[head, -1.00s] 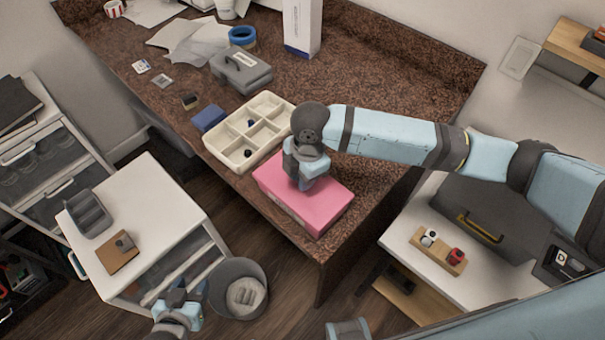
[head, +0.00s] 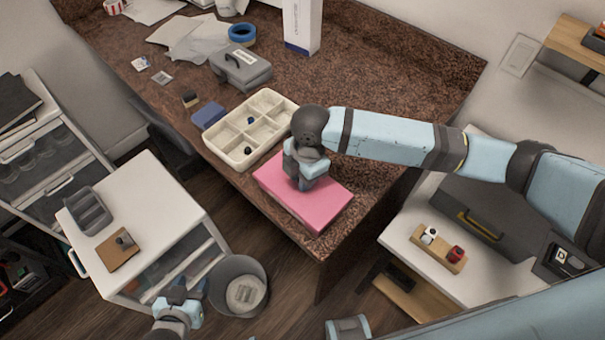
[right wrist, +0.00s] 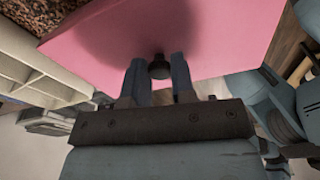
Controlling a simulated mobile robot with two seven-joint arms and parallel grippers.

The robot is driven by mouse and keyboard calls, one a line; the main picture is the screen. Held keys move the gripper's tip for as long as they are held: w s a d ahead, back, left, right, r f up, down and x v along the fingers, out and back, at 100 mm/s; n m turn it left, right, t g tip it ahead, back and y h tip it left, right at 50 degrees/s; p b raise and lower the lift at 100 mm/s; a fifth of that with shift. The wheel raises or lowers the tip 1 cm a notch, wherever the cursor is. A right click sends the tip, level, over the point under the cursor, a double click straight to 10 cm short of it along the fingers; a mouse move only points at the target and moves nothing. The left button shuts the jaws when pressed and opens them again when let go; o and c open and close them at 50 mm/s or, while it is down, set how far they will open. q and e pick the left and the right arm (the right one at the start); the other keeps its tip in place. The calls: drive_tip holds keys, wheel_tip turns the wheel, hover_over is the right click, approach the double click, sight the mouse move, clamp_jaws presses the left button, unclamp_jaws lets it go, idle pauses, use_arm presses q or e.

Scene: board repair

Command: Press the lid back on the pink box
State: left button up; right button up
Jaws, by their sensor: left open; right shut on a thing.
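The pink box (head: 290,211) sits at the near corner of the brown speckled counter, with its pink lid (head: 330,199) on top. In the head view the lid lies level over the box, but I cannot tell whether it is fully seated. My right gripper (head: 303,186) points down onto the lid. In the right wrist view its two fingers (right wrist: 160,80) are shut on the lid's small dark knob (right wrist: 159,67). My left gripper (head: 184,291) is open and empty, low at the bottom of the head view, away from the box.
A cream divided tray (head: 242,160) stands close behind the box on the left. A blue block (head: 208,115) and a grey toolbox (head: 242,70) lie beyond it. A grey bin (head: 241,262) stands on the floor near my left gripper. A white cabinet (head: 150,200) is at left.

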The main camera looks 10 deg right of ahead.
drive_tip(key=shift+f, duration=0.2)
drive_tip(key=o, duration=1.5)
drive_tip(key=shift+c, duration=0.2)
wheel_tip(320, 180, up, 4)
drive_tip(key=p, duration=0.4)
drive_tip(key=shift+f, duration=0.2)
wheel_tip(320, 180, up, 2)
drive_tip(key=shift+p, duration=1.1)
drive_tip(key=shift+r+p, duration=0.8)
drive_tip(key=shift+p, duration=0.05)
drive_tip(key=shift+f, duration=0.1)
